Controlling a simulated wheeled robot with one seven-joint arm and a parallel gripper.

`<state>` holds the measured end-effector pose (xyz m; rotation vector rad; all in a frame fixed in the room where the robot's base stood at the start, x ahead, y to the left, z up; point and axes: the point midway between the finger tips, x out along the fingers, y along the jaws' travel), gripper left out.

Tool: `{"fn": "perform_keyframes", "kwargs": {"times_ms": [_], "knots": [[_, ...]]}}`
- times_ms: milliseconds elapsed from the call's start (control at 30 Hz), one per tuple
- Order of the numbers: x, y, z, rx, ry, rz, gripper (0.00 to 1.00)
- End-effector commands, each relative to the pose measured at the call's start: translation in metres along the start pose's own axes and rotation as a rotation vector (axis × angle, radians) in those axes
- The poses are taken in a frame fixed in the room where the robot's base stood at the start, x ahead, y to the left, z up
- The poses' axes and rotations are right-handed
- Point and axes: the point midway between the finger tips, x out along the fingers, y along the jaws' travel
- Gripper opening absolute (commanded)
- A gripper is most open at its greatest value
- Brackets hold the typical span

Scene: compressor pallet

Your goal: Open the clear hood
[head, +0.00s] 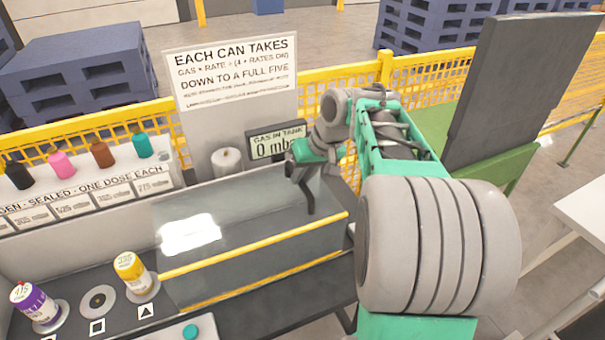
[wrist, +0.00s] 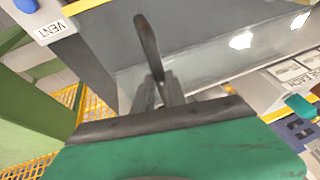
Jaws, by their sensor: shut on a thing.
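The clear hood (head: 215,255) is a see-through box with yellow edging, on the bench in the head view, and it looks lowered. Its clear panel (wrist: 215,62) and yellow edge also show in the wrist view. My gripper (head: 307,185) is over the hood's right end. In the wrist view my gripper (wrist: 160,93) has its two dark fingers shut on a dark upright bar (wrist: 148,45), which looks like the hood's handle. Where the bar joins the hood is unclear.
A purple-labelled can (head: 38,306) and a yellow can (head: 130,272) stand left of the hood. Several coloured bottles stand on a shelf at back left. A gauge screen (head: 277,146) reading 0 and a sign (head: 232,70) stand behind. A VENT label (wrist: 50,30) shows in the wrist view.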

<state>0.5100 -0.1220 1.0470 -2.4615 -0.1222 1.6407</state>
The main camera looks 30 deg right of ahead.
Motion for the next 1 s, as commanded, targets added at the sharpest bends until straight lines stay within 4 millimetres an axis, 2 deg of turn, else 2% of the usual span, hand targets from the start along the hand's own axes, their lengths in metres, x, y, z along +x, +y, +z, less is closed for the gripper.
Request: {"fn": "perform_keyframes", "kwargs": {"times_ms": [400,433,667,900,1000], "knots": [[0.0012,0.0021,0.0009,-0.001,-0.005,-0.002,0.0],[0.0012,0.0022,0.0008,-0.001,-0.004,-0.001,0.19],[0.0006,0.0019,-0.0001,-0.001,-0.002,-0.001,0.37],[-0.0003,0.0016,-0.0006,-0.002,0.0,-0.001,0.38],[-0.0084,0.0017,-0.0014,-0.003,0.002,-0.001,0.38]]}}
